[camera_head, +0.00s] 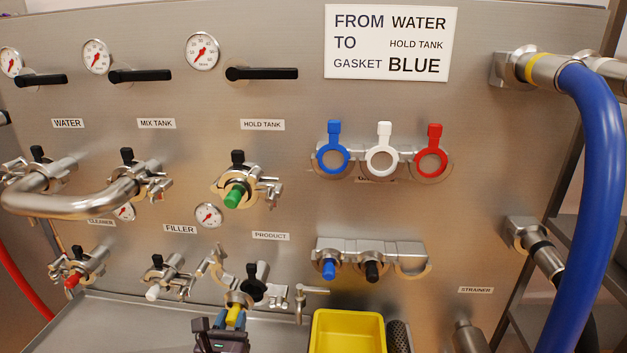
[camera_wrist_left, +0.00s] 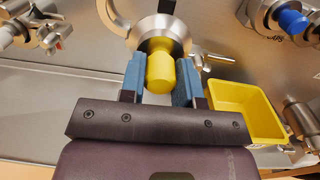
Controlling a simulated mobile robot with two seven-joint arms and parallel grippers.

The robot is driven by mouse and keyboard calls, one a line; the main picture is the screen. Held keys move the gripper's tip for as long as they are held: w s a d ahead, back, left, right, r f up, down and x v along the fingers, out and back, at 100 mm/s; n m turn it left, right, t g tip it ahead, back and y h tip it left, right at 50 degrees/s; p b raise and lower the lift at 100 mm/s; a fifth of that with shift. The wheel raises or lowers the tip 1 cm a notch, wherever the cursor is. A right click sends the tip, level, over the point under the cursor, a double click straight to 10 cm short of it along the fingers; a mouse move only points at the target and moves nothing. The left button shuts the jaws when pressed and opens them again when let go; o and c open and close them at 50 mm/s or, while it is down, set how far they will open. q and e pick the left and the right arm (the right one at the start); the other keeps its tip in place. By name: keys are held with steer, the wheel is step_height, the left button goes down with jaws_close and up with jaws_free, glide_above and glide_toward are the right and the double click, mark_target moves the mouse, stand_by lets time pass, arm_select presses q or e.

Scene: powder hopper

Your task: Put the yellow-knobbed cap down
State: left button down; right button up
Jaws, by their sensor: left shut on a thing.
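The yellow-knobbed cap (camera_head: 233,313) shows at the bottom of the head view, below and left of the PRODUCT label (camera_head: 270,236). It has a round metal disc behind a yellow knob. My left gripper (camera_head: 228,322) is at the knob, coming from below. In the left wrist view, the blue-padded fingers of the left gripper (camera_wrist_left: 160,84) are on both sides of the yellow knob (camera_wrist_left: 160,70), shut on it. The metal disc faces the panel, and whether it touches the fittings behind it I cannot tell. My right gripper is not in view.
A yellow bin (camera_head: 347,315) stands right of the gripper. A cap rack (camera_head: 330,250) above it holds a blue-knobbed cap (camera_head: 329,269) and a black-knobbed cap (camera_head: 373,271); its right place is empty. A small tap (camera_head: 300,298) sticks out between gripper and bin.

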arm_select(q)
steer(key=shift+r, duration=0.55)
steer(key=s+r+p, duration=0.5)
steer(key=s+r, duration=0.9)
steer(key=s, duration=0.1)
steer(key=shift+s+r, duration=0.35)
steer(key=shift+r, duration=0.05)
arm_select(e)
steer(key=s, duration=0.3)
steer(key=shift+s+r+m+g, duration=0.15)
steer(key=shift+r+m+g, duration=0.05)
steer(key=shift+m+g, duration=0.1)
arm_select(q)
steer(key=shift+a, duration=0.25)
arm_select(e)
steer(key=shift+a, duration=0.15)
